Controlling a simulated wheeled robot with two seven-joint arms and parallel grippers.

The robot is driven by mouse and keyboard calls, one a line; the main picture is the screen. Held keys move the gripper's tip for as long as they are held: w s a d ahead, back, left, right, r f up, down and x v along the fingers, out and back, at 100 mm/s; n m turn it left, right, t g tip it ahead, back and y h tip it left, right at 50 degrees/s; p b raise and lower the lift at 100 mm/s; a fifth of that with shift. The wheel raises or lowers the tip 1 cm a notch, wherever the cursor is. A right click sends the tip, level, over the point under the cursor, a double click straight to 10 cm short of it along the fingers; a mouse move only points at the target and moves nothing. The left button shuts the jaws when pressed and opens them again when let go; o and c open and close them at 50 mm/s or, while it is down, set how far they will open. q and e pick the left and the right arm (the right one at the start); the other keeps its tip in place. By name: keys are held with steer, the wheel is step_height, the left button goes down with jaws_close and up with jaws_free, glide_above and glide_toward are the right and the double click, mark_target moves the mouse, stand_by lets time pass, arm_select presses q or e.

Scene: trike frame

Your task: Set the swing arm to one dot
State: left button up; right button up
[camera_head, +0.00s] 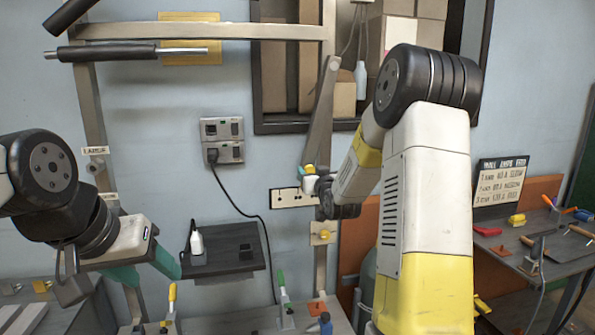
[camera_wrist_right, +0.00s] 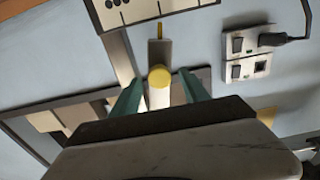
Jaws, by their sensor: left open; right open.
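The swing arm (camera_head: 319,118) is a grey tapered bar hanging from the frame. Its white handle with a yellow end (camera_wrist_right: 159,77) and a thin yellow pointer (camera_wrist_right: 159,31) show in the right wrist view. The pointer is directed at the pale dot plate (camera_head: 291,198), which also shows in the wrist view (camera_wrist_right: 150,13). A cluster of dots is visible at the plate's left there; other marks are cropped or too small to read. My right gripper (camera_wrist_right: 162,85) is open, its teal fingers on either side of the handle. My left gripper (camera_head: 146,268) is open and empty at the lower left.
A wall socket (camera_head: 222,140) with a cable is left of the swing arm. A bench (camera_head: 545,246) with tools and a sign (camera_head: 500,181) stands at right. Handled tools stand at the front bottom. Frame posts surround the work area.

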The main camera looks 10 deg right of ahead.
steer(key=shift+w, duration=1.3)
steer(key=shift+a, duration=0.1)
jaws_close()
